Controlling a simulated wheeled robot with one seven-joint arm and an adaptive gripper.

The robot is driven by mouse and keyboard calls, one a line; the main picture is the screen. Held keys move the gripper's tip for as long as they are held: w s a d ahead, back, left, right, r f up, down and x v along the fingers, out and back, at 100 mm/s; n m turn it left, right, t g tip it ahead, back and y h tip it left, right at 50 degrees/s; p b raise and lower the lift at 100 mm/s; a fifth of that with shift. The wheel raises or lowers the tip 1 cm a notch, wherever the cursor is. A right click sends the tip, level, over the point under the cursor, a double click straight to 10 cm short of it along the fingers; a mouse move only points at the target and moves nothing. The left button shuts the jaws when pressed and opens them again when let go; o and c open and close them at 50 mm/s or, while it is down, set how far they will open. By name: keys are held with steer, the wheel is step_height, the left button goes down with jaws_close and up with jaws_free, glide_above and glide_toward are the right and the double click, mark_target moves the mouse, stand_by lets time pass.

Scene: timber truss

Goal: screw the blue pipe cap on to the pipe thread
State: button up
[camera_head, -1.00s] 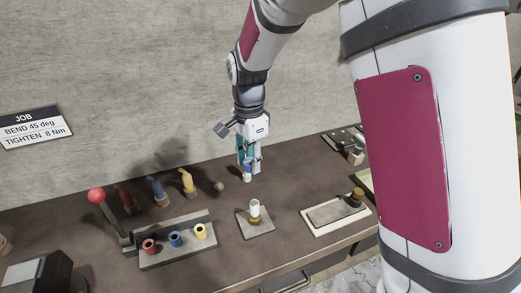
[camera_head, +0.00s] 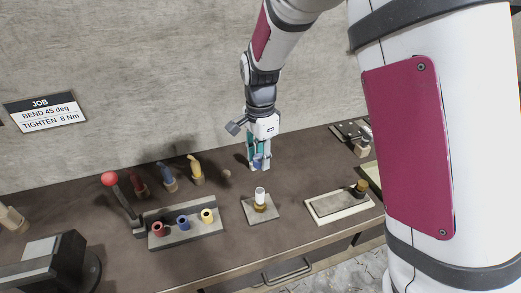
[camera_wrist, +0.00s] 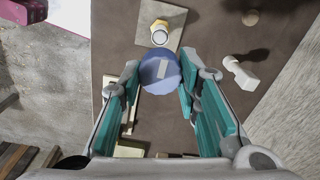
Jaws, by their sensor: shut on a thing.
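My gripper (camera_head: 259,166) hangs over the back of the bench with its fingers pointing down. Its teal-lined fingers (camera_wrist: 160,82) are shut on the round blue pipe cap (camera_wrist: 160,71), which has a pale bar mark on its top. In the head view the cap (camera_head: 258,163) shows only partly between the fingers. The pipe thread is a pale upright stub (camera_head: 260,193) on a brass-coloured base, on a square grey plate (camera_head: 270,212). It stands nearer the head camera, apart from the cap. The wrist view shows the stub (camera_wrist: 159,37) just above the cap.
A rack (camera_head: 180,238) with red, blue and yellow sockets and a red-knobbed lever (camera_head: 109,180) stand left. Several coloured bent pieces stand behind it. A framed tray (camera_head: 340,205) lies right. A white piece (camera_wrist: 240,73) lies beside the gripper. Bench around the plate is clear.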

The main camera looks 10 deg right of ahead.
steer(key=b, duration=0.1)
glide_toward(260, 190)
steer(key=shift+f, duration=2.75)
steer(key=shift+f, duration=0.25)
steer(key=shift+f, duration=0.35)
steer(key=shift+f, duration=0.55)
steer(key=o, duration=1)
steer(key=shift+o, duration=0.2)
steer(key=shift+r, duration=0.1)
